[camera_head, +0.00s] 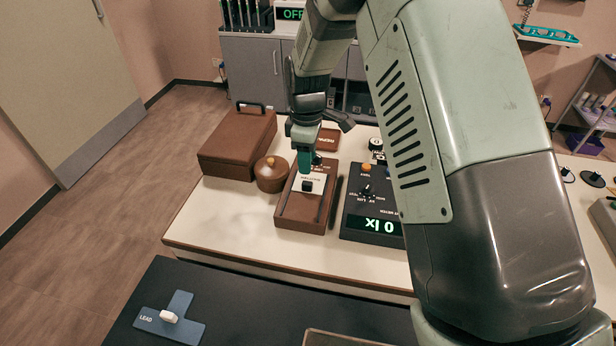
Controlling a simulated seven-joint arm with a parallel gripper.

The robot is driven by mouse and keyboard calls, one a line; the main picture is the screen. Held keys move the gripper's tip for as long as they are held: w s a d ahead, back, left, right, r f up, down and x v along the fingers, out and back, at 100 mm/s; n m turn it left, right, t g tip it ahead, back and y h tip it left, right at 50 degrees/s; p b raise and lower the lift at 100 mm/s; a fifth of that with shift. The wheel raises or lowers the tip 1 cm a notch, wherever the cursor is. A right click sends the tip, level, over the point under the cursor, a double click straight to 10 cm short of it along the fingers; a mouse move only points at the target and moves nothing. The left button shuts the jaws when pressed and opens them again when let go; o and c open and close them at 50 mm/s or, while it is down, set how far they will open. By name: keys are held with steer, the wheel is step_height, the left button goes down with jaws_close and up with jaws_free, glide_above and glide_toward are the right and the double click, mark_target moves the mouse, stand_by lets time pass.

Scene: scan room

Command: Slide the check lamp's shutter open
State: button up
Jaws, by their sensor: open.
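The check lamp appears to be the brown box (291,214) on the cream table in the head view. A white shutter plate (317,189) with a small black knob (307,186) lies on its top, between dark rails. My gripper (306,168) points down over the far part of this box, with its teal fingers just behind the knob. It is open. The fingers overlap in this view, so I cannot tell whether they touch the knob or plate. My arm hides part of the box's far end.
A dark console (356,222) with a lit green display stands close to the right. A round brown pot (271,175) and a large brown case (237,143) stand to the left. The cream table's front left (215,228) is clear. A blue LEAD plate (155,322) lies on the dark near surface.

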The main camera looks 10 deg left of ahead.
mark_target(307, 183)
step_height(307, 183, down, 8)
steer(key=shift+r, duration=0.2)
steer(key=shift+c, duration=0.4)
jaws_close()
